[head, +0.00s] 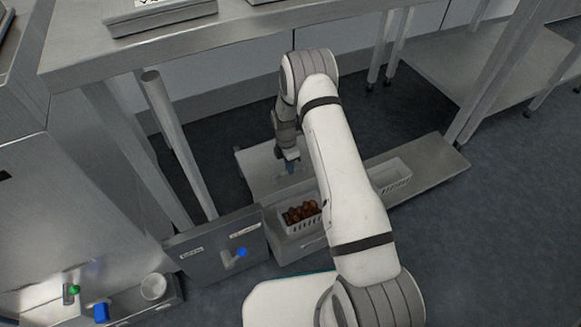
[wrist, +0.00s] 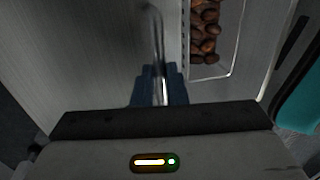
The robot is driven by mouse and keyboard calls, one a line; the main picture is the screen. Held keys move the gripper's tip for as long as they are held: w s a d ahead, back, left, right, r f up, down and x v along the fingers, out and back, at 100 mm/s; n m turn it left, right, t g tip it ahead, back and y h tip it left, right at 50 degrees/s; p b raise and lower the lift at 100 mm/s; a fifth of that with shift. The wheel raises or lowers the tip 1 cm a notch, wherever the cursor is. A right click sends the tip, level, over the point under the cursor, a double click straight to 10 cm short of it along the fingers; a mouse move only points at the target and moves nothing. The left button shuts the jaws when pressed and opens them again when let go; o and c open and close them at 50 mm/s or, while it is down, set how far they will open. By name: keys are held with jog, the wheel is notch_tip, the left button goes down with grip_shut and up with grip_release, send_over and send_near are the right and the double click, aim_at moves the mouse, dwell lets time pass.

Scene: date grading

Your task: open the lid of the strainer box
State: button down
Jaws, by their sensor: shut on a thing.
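In the head view my gripper (head: 291,167) reaches down to a flat grey metal panel (head: 256,172), which looks like the lid of the strainer box, on the low metal unit under the table. In the wrist view the blue fingers of my gripper (wrist: 160,88) are shut on a thin shiny metal bar (wrist: 157,45), which looks like the lid's handle. The brushed metal panel (wrist: 90,50) fills the left of that view. I cannot tell whether the lid is raised.
A white basket of brown dates (head: 300,213) stands just in front of the panel, and its dates (wrist: 205,30) show close right of my fingers. A second white basket (head: 392,177) is to the right. A metal front with a blue-ended valve (head: 240,252) and table legs (head: 165,120) stand left.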

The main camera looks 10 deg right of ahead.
jog(key=shift+w, duration=0.25)
jog(key=c, duration=1.5)
grip_release()
jog(key=shift+o, duration=0.2)
jog(key=shift+r, duration=0.1)
